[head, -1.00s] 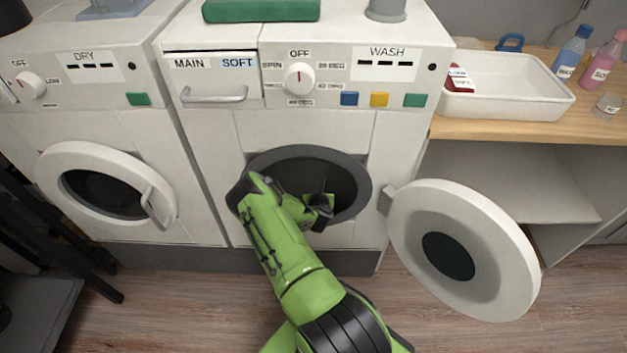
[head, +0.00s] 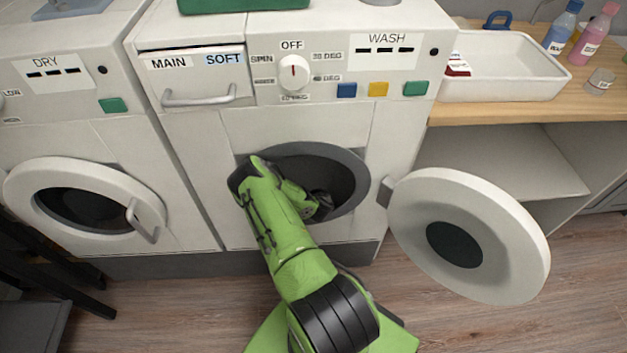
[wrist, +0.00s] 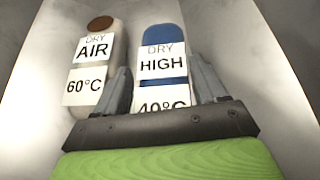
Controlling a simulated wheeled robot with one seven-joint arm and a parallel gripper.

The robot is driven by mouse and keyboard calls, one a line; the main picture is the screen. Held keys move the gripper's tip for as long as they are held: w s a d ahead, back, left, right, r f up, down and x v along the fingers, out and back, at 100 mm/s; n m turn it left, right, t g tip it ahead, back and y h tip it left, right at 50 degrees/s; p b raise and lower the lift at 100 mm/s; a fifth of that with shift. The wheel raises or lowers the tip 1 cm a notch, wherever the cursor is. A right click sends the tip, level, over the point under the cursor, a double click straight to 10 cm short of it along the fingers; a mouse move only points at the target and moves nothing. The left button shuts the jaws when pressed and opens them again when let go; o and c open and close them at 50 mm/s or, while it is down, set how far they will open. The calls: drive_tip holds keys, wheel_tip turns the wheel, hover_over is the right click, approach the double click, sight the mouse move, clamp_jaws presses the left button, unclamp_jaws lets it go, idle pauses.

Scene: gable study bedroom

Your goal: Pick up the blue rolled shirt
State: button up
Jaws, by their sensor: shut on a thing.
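The blue rolled shirt (wrist: 163,34) lies in a pale, smooth-walled space in the wrist view, with white labels reading DRY HIGH and 40°C. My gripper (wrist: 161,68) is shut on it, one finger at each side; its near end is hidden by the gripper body. A brown-ended roll (wrist: 101,24), labelled DRY AIR and 60°C, lies beside it on the left. In the head view my green arm reaches into the open washer (head: 345,185); my gripper is mostly hidden in the dark opening, and neither roll shows there.
The washer's round door (head: 510,235) stands open to the right of the opening. The dryer (head: 60,145) on the left has its door shut. A white tray (head: 520,92) and bottles stand on the wooden counter (head: 465,112).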

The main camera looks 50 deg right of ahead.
drive_tip(key=shift+c, duration=0.7)
